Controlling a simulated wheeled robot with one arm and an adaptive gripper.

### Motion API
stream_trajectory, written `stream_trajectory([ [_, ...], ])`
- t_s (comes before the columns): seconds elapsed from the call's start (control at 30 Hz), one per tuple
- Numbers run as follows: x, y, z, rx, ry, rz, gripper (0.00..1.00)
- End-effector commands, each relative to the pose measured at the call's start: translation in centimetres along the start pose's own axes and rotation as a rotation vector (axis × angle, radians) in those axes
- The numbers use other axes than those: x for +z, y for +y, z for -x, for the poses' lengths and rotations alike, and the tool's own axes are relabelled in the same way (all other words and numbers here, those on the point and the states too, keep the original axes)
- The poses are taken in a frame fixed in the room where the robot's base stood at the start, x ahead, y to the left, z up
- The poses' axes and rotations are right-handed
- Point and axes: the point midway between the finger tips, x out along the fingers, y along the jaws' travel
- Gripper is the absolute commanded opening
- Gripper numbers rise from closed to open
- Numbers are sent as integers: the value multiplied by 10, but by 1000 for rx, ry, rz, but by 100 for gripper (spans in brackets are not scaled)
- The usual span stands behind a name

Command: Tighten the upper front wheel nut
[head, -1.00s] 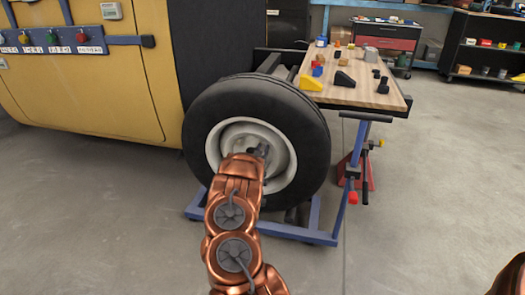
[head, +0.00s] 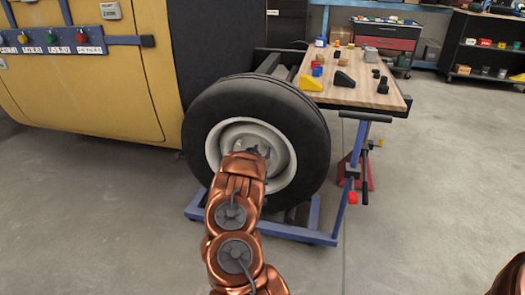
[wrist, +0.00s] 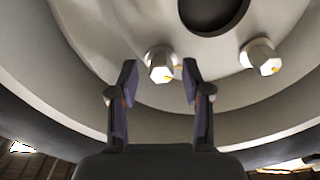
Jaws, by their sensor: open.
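The wheel (head: 305,122) has a black tyre and a pale rim, and stands beside the yellow vehicle body. In the wrist view a pale hexagonal nut (wrist: 161,62) with a small yellow mark sits on the rim, between my gripper's fingertips in the picture. A second similar nut (wrist: 262,55) is to its right, outside the fingers. My gripper (wrist: 160,82) is open, with one finger on each side of the first nut; I see no clear contact. In the head view my arm hides most of the hub, and the nuts cannot be told apart there.
A dark round hub opening (wrist: 212,8) is at the top of the wrist view. A blue wheel dolly (head: 305,233) surrounds the wheel's base, its handle rising on the right. A wooden workbench (head: 345,95) with small parts stands behind. Floor is clear at right.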

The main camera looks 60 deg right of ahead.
Motion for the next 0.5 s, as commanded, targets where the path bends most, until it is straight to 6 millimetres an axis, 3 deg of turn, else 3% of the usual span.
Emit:
stream_trajectory([
  [0.5, 2, 0, 58, -1, -7, -1, 49],
])
